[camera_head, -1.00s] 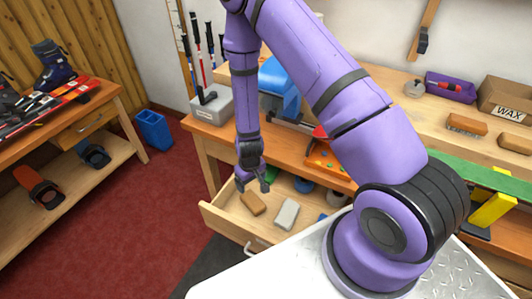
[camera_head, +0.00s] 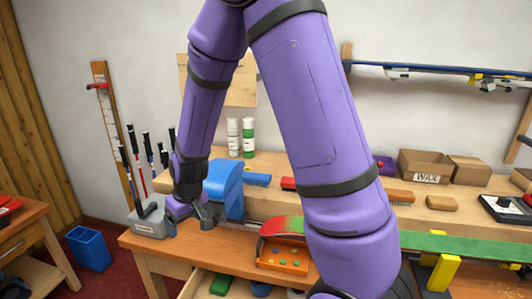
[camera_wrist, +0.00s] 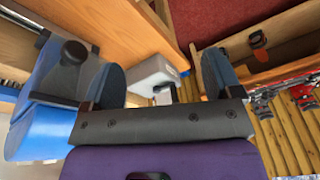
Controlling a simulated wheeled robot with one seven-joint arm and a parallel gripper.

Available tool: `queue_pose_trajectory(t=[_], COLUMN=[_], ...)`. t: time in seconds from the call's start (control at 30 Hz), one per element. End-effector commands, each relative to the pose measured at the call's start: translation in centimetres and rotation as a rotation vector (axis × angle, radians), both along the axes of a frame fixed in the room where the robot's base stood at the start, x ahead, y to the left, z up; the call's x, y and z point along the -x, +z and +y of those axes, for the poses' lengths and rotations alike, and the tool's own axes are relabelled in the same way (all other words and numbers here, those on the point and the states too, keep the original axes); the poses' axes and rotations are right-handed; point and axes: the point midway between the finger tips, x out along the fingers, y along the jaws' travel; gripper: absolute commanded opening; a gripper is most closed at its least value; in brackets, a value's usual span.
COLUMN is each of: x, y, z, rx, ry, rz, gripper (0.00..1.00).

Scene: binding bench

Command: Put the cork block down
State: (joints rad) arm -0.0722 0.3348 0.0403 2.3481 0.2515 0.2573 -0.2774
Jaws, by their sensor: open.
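My gripper (camera_head: 188,220) is raised beside the blue vise at the left end of the bench. In the wrist view its two fingers (camera_wrist: 160,82) stand wide apart with nothing held between them. A tan, rounded block that looks like cork (camera_head: 441,203) lies on the bench top at the right, far from my gripper. The open drawer (camera_head: 196,284) shows only in part at the bottom of the head view. The brown block seen in it earlier is outside the present view.
The blue vise (camera_head: 224,188) stands close to my gripper. A grey box with poles (camera_head: 150,226) is just left of it. An orange tray (camera_head: 283,256) sits at the bench front. A brown brush (camera_head: 398,196) and a wax box (camera_head: 425,166) are at the right.

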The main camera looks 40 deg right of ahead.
Motion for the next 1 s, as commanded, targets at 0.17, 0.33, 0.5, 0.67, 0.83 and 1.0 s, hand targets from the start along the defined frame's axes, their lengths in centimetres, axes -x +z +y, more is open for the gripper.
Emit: queue_pose_trajectory(t=[0.17, 0.33, 0.5, 0.67, 0.83, 1.0], x=[1.9, 4.5, 7.7, 11.2, 15.4, 19.7], y=[6.4, 11.5, 16.0, 19.6, 22.7, 24.9], z=[-0.8, -1.6, -2.4, -3.3, -4.2, -5.1], rx=[-0.007, -0.008, -0.005, 0.003, 0.014, 0.028], ry=[-0.012, -0.026, -0.044, -0.066, -0.092, -0.122], rz=[-0.047, -0.082, -0.118, -0.150, -0.186, -0.219], gripper=[0.84, 0.84, 0.84, 0.84, 0.84, 0.84])
